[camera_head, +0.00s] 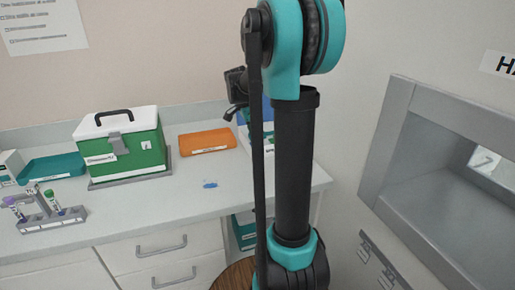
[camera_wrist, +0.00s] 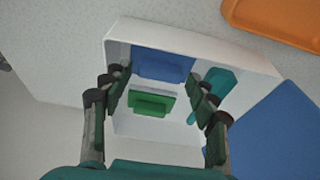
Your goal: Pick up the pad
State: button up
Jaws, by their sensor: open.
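In the wrist view, my gripper (camera_wrist: 161,96) is open, with its fingers apart over a white open box (camera_wrist: 245,65). Inside the box, between the fingers in the picture, are a blue piece (camera_wrist: 160,66) and a green piece (camera_wrist: 150,104). A teal piece (camera_wrist: 211,86) lies at the box's right side, partly hidden by the right finger. I cannot tell for sure which of these is the pad. Nothing is held. In the head view, my arm covers much of the box area, and the fingertips cannot be made out.
A green and white case (camera_head: 122,146) stands on the counter (camera_head: 150,210). An orange tray (camera_head: 207,142) lies beside it. A tube rack (camera_head: 48,217) and teal tray (camera_head: 52,168) are at left. A small blue item (camera_head: 210,184) lies on clear counter. A grey-framed opening (camera_head: 388,130) is at right.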

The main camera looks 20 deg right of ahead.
jog(key=shift+d+f, duration=0.15)
jog(key=shift+f, duration=0.3)
jog(key=c, duration=0.8)
jog(key=shift+r, duration=0.15)
